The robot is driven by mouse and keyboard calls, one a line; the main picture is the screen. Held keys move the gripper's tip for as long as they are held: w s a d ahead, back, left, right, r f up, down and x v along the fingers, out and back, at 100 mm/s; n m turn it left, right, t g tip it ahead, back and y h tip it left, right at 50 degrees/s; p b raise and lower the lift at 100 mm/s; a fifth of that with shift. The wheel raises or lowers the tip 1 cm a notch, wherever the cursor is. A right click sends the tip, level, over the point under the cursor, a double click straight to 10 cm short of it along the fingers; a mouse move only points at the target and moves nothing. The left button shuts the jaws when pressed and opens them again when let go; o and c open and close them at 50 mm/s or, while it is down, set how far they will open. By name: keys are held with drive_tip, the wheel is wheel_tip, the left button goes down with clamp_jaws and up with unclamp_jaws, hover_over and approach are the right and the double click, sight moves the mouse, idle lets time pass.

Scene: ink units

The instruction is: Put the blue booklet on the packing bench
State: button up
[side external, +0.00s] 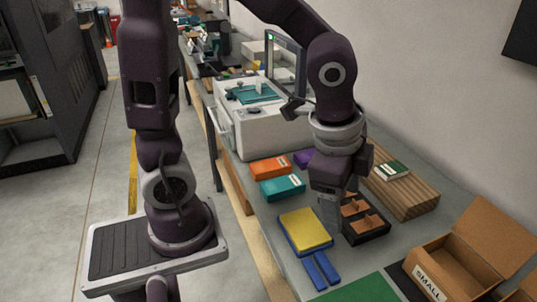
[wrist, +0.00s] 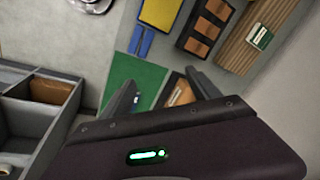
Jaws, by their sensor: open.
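No plainly blue booklet can be picked out. A two-strip blue item (side external: 320,270) lies on the grey bench (side external: 267,218); it also shows in the wrist view (wrist: 141,41). A yellow pad with a blue border (side external: 305,230) lies just behind it. A small green booklet with a white label (side external: 391,170) lies on corrugated cardboard (side external: 408,195).
Orange (side external: 269,168), teal (side external: 282,187) and purple (side external: 303,158) boxes lie behind the yellow pad. A white printer (side external: 262,125) stands further back. A green mat (side external: 358,290) and an open carton (side external: 450,268) are at the front. A grey divided bin (wrist: 28,118) shows in the wrist view.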

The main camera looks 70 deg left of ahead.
drive_tip(key=s+a+r+n+t, duration=0.2)
drive_tip(key=s+a+r+n, duration=0.5)
drive_tip(key=s+n, duration=0.3)
drive_tip(key=shift+s+a+r+n+t, duration=0.2)
drive_tip(key=shift+s+r+n+t, duration=0.15)
drive_tip(key=shift+s, duration=0.55)
